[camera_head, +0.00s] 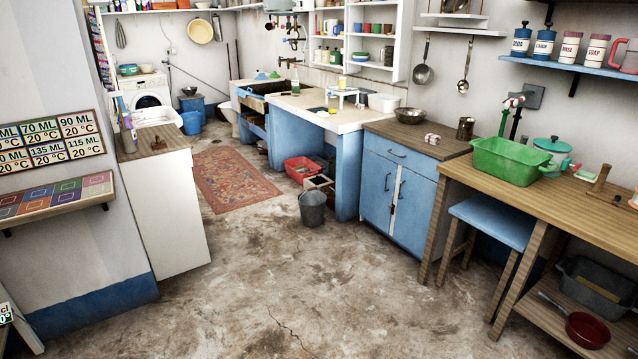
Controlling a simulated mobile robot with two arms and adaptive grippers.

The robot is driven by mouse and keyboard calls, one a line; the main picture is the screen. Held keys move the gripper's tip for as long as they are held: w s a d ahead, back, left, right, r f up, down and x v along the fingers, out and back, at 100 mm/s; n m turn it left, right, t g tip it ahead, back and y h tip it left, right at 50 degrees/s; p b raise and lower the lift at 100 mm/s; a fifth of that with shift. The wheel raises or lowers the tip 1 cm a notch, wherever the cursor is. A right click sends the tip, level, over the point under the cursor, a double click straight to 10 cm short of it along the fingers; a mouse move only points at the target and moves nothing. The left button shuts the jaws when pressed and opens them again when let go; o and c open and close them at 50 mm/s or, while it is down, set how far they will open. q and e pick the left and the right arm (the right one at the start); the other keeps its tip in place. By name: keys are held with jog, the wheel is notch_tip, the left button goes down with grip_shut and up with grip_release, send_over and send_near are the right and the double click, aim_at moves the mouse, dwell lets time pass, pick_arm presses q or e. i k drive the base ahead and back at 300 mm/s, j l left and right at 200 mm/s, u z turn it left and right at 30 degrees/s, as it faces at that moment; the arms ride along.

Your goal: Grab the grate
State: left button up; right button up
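I cannot pick out a grate with certainty in the head view. The washtrough (290,84) stands at the back, with a dark basin at its left end and a pale counter top (350,121) on a blue base. Small items on that counter are too small to name surely. Neither of my grippers shows in the view.
A grey bucket (312,208) and a red basin (302,169) stand on the floor by the blue base. A patterned rug (234,180) lies left of them. A blue stool (493,221) is partly under the wooden table (590,204) at right. The middle floor is clear.

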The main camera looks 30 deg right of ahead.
aim_at(318, 181)
jog(key=i+z, duration=0.25)
jog(key=i, duration=0.9)
jog(key=i+j+z, duration=0.2)
jog(key=i, duration=0.9)
jog(key=i+l+z, duration=0.2)
jog(key=i+z, duration=0.15)
jog(key=i, duration=0.7)
jog(key=i+z, duration=0.35)
jog(key=i, duration=0.7)
jog(key=i+j+u, duration=0.25)
jog(key=i, duration=0.7)
jog(key=i+u, duration=0.3)
jog(key=i, duration=0.7)
